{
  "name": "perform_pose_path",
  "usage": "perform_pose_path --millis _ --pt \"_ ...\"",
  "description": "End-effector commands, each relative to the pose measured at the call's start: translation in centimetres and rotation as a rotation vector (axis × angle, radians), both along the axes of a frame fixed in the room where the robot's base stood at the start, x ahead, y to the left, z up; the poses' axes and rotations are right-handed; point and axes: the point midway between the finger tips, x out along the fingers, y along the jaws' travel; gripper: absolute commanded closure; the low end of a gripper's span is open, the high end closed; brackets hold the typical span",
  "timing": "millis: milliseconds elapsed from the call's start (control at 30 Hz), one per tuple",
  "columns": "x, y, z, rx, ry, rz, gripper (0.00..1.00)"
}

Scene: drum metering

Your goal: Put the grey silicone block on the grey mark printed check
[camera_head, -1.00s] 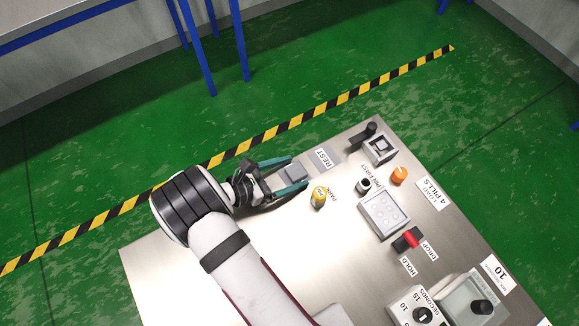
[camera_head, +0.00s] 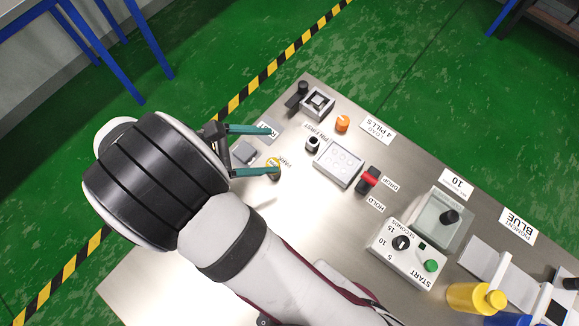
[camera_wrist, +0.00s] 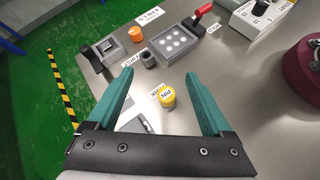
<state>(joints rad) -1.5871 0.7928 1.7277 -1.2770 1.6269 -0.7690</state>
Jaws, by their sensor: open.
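The lower finger overlaps the yellow-topped pin (camera_head: 273,165). In the wrist view my gripper (camera_wrist: 160,73) has the yellow pin (camera_wrist: 166,97) showing between its fingers. A pale grey piece there is partly hidden by the palm, and I cannot tell whether it is the block. No mark lettered CHECK can be read.
A grey fixture with a black handle (camera_head: 318,103), an orange knob (camera_head: 342,123), a small dark-holed cylinder (camera_head: 312,145), a pill tray (camera_head: 337,162) and a red lever (camera_head: 370,179) stand ahead. A timer box (camera_head: 408,253) is at right.

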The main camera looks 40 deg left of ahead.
Motion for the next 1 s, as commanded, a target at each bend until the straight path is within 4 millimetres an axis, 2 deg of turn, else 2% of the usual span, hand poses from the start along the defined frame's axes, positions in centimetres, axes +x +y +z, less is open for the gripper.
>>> perform_pose_path --millis 33,67,100,133,200,300,400,533,633,1000 --pt "3.5 -4.4 2.6 0.111 0.027 -0.263 0.16" --pt "4.9 -7.3 3.9 0.182 0.039 -0.429 0.16" --pt "6.1 -11.3 5.5 0.281 0.045 -0.656 0.16" --pt "6.5 -14.3 6.6 0.359 0.042 -0.834 0.16" --pt "5.8 -20.7 8.7 0.550 0.013 -1.262 0.16" --pt "2.5 -26.7 10.4 0.827 -0.081 -1.838 0.16" --pt "-0.5 -28.8 10.8 1.053 -0.193 -2.271 0.16" --pt "-2.1 -29.2 10.8 1.227 -0.292 -2.569 0.16" --pt "-2.3 -29.2 10.7 1.268 -0.316 -2.634 0.16" --pt "-2.2 -29.1 10.8 1.266 -0.314 -2.632 0.16"
